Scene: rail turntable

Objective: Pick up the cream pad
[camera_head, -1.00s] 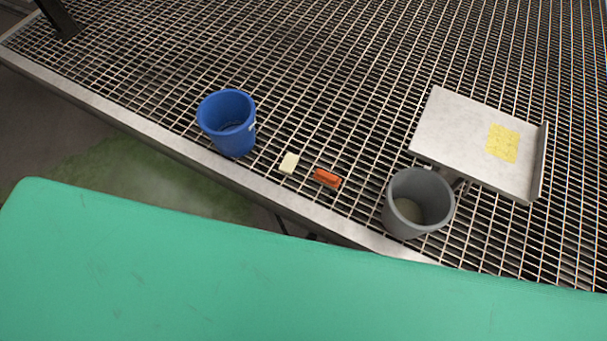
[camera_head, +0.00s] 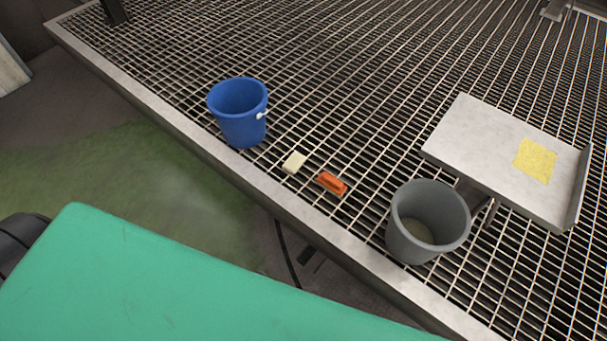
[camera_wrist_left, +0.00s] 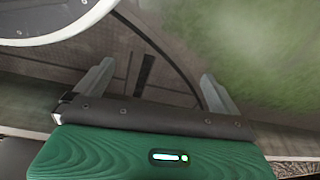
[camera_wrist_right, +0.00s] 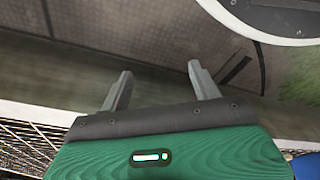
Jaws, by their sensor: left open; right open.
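The cream pad (camera_head: 293,162) is a small pale block lying on the metal grating in the head view, between the blue bucket and an orange brush-like block. Neither gripper shows in the head view. In the left wrist view my left gripper (camera_wrist_left: 157,85) is open and empty, its fingers apart above the floor. In the right wrist view my right gripper (camera_wrist_right: 158,88) is open and empty, also over floor. The pad is in neither wrist view.
A blue bucket (camera_head: 240,120) stands left of the pad, the orange block (camera_head: 332,183) just right of it. A grey bucket (camera_head: 428,225) stands farther right, near a raised metal tray (camera_head: 480,135) holding a yellow sheet (camera_head: 535,160). The grating's metal edge (camera_head: 235,178) runs in front.

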